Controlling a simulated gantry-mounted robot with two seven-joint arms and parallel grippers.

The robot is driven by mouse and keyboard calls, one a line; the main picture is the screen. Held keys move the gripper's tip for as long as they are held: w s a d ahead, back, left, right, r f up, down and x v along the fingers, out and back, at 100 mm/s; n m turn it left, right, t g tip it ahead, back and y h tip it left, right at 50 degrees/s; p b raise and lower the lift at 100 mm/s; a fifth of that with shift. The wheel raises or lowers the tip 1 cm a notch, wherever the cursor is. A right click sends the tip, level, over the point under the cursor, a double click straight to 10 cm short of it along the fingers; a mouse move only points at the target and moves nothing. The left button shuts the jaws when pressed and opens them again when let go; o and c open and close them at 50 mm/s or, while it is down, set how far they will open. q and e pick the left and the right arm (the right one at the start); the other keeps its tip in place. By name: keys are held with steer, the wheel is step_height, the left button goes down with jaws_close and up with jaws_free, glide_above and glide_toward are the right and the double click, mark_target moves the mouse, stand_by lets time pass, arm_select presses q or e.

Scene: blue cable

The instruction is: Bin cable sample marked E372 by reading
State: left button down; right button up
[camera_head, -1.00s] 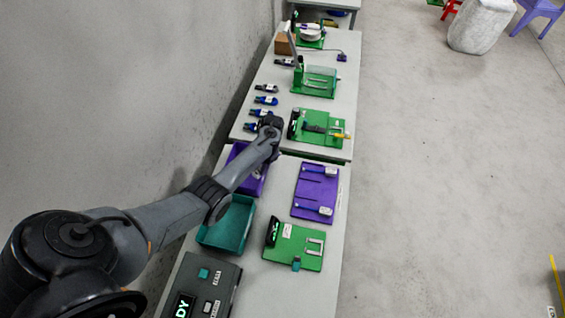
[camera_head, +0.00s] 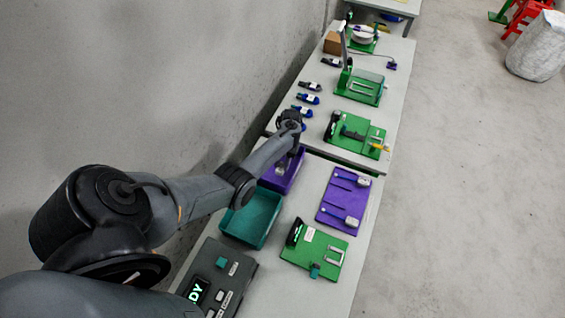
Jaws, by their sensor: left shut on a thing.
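My left arm reaches in from the left, and my left gripper (camera_head: 286,162) hangs from its wrist over the purple bin (camera_head: 298,172). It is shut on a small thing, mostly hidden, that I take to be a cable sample. A pale spot shows by the fingertips. No marking can be read. A teal bin (camera_head: 233,230) stands just nearer than the purple one and looks empty. Blue and black cable samples with white labels lie in a row on the far table: one (camera_head: 310,86), another (camera_head: 307,98) and a third (camera_head: 302,110). My right gripper is not in view.
A purple board (camera_head: 343,197) with two cable pieces and a green fixture (camera_head: 313,252) lie right of the bins. A dark control box (camera_head: 214,280) is in front. Green fixtures (camera_head: 360,88) and a brown box (camera_head: 333,43) stand on the far table. A wall runs along the left.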

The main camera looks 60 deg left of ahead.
arm_select(q)
step_height(320, 180, down, 4)
steer(key=b, duration=0.3)
steer(key=shift+r, duration=0.15)
steer(key=shift+f+b, duration=1.2)
steer(key=shift+f, duration=0.4)
steer(key=shift+p, duration=0.3)
steer(key=shift+f+b, duration=0.35)
steer(key=shift+f, duration=0.05)
stand_by(0.5)
steer(key=shift+f+b, duration=0.5)
steer(key=shift+f, duration=0.1)
steer(key=shift+f+b, duration=0.5)
stand_by(0.4)
steer(key=c, duration=0.7)
jaws_free()
steer(key=shift+c, duration=0.2)
